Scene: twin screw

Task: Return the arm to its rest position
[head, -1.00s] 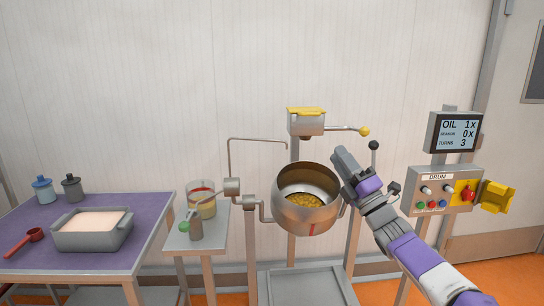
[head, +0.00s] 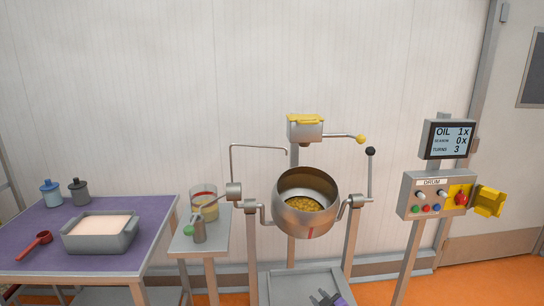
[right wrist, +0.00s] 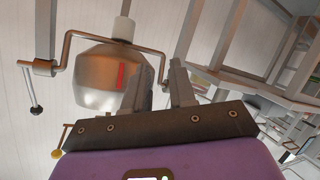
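My right gripper (head: 328,299) shows only at the bottom edge of the head view, below the drum and in front of its stand. In the right wrist view its two fingers (right wrist: 163,85) stand apart with nothing between them. The steel drum (head: 293,190) hangs in its frame with its mouth facing me and yellow pieces (head: 305,204) inside. The drum also shows in the right wrist view (right wrist: 97,85), beyond the fingers and apart from them. My left gripper is not in view.
A black-knobbed lever (head: 371,170) stands right of the drum. The control panel (head: 422,187) and display (head: 447,139) stand farther right. A yellow-lidded box (head: 305,130) is above the drum. A small stand (head: 215,244) and a purple table (head: 130,255) are at the left.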

